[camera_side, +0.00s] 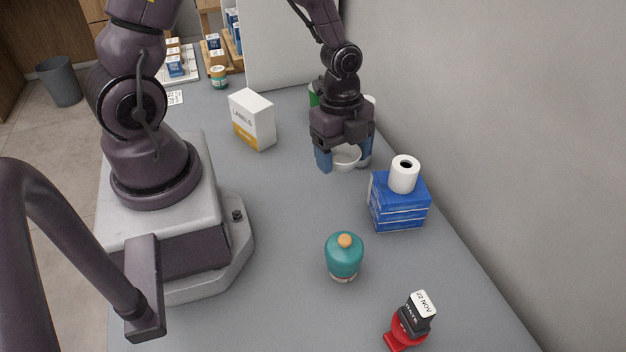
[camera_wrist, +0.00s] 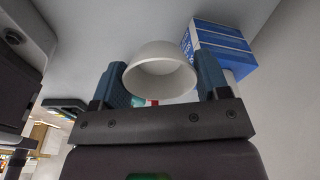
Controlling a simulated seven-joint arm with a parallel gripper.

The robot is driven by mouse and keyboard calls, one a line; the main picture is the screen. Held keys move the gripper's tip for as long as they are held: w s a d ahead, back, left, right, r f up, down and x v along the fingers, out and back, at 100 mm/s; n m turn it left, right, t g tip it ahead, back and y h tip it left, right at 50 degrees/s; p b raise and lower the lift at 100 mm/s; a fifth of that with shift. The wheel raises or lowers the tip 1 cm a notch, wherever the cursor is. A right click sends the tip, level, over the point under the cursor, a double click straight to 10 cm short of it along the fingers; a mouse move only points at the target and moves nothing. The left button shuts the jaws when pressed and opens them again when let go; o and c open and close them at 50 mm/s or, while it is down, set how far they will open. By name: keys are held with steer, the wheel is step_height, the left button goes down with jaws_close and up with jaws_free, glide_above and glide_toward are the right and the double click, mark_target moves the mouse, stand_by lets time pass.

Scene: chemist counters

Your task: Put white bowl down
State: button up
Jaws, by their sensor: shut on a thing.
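The white bowl (camera_side: 346,158) is between the blue fingers of my gripper (camera_side: 344,161), at the far right part of the grey counter. In the wrist view the bowl (camera_wrist: 160,75) sits between the two fingers of the gripper (camera_wrist: 161,78). My gripper is shut on the bowl and points down. The bowl looks roughly upright in the side view, low over the counter. I cannot tell whether its base touches the counter. The fingers hide part of its sides.
A blue box stack (camera_side: 399,205) with a white roll (camera_side: 405,174) on it stands close by, nearer the camera. A labels box (camera_side: 253,120) is to the left. A teal bottle (camera_side: 344,257) and date stamp (camera_side: 408,322) stand in front. Partly hidden green and white things are behind my gripper.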

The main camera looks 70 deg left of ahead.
glide_above(312, 182)
steer(key=f, duration=0.2)
steer(key=shift+m, duration=0.9)
steer(key=shift+a+f, duration=0.15)
steer(key=shift+f, duration=1.9)
steer(key=shift+a+f, duration=0.1)
steer(key=shift+f, duration=1.95)
steer(key=shift+f, duration=0.1)
steer(key=o, duration=0.9)
